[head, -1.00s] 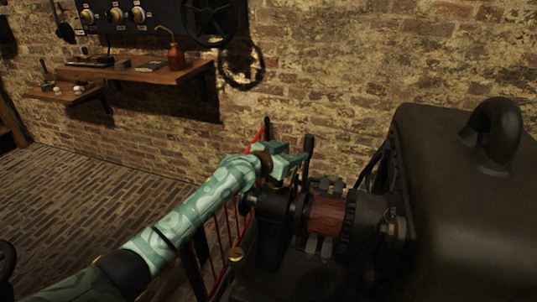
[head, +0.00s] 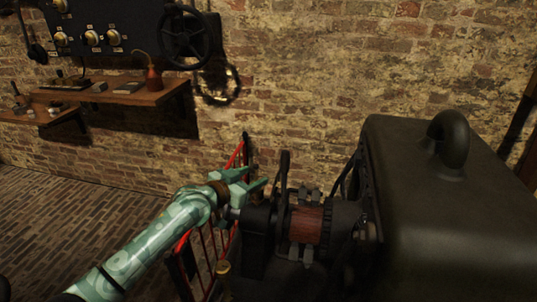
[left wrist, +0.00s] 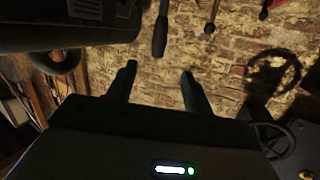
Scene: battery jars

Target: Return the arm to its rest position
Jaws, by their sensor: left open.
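My left arm (head: 150,245), pale green with a swirl pattern, reaches in from the lower left of the head view. It is stretched out, with its left gripper (head: 256,178) by the dark machine's upright lever (head: 284,172). The jaws are open and I see nothing between them. In the left wrist view the two dark fingers of the gripper (left wrist: 159,71) stand apart, and a dark lever handle (left wrist: 160,36) shows beyond them, outside the jaws. My right gripper is not in view.
The machine's dark housing (head: 440,215) fills the right, beside a reddish-brown cylinder (head: 305,226). A red railing (head: 206,248) stands close to my forearm. Wall shelves (head: 150,97), a control panel (head: 95,35) and a handwheel (head: 186,38) are at upper left. The brick floor (head: 60,225) at left looks clear.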

